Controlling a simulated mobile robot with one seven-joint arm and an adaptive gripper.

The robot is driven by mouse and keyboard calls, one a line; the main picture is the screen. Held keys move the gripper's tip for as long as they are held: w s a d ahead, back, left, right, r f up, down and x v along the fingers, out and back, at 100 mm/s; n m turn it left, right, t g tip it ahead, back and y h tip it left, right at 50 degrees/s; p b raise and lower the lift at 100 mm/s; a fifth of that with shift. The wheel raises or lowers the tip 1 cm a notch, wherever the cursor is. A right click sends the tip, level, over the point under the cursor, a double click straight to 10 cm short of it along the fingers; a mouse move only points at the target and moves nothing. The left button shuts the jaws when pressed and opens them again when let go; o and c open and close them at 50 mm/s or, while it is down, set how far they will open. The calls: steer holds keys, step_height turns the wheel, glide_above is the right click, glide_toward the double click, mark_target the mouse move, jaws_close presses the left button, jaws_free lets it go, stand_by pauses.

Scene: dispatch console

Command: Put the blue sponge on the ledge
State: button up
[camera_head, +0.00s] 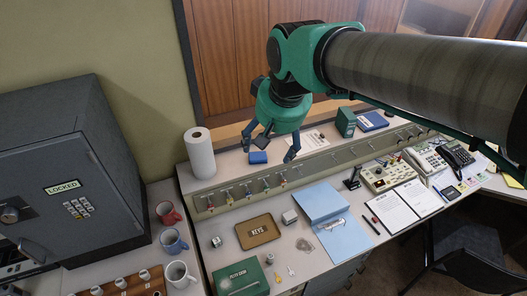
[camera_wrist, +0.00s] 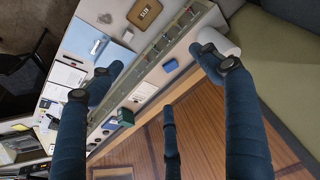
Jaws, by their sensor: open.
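The blue sponge (camera_head: 258,157) lies on the ledge (camera_head: 226,170), the raised shelf behind the row of key hooks. It sits to the right of the paper towel roll. My gripper (camera_head: 274,147) is open and empty over the ledge, close to the sponge in the head view; the gap between them is hard to judge. In the wrist view the sponge (camera_wrist: 170,65) shows between the spread dark blue fingers of my gripper (camera_wrist: 158,75), with none of them closed on it. The ledge (camera_wrist: 146,92) runs diagonally below them.
A paper towel roll (camera_head: 200,153) stands at the ledge's left end. The lower desk holds a key tray (camera_head: 257,231), a blue binder (camera_head: 322,202) and phones (camera_head: 427,160).

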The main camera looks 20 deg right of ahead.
steer(key=s+a+f+n+t, duration=0.1)
steer(key=s+f, duration=0.1)
steer(key=s, duration=1.1)
steer(key=shift+a+f, duration=0.3)
steer(key=shift+f, duration=0.05)
step_height(320, 180, down, 17)
steer(key=b, duration=1.6)
steer(key=shift+r+b, duration=0.2)
steer(key=shift+b, duration=0.15)
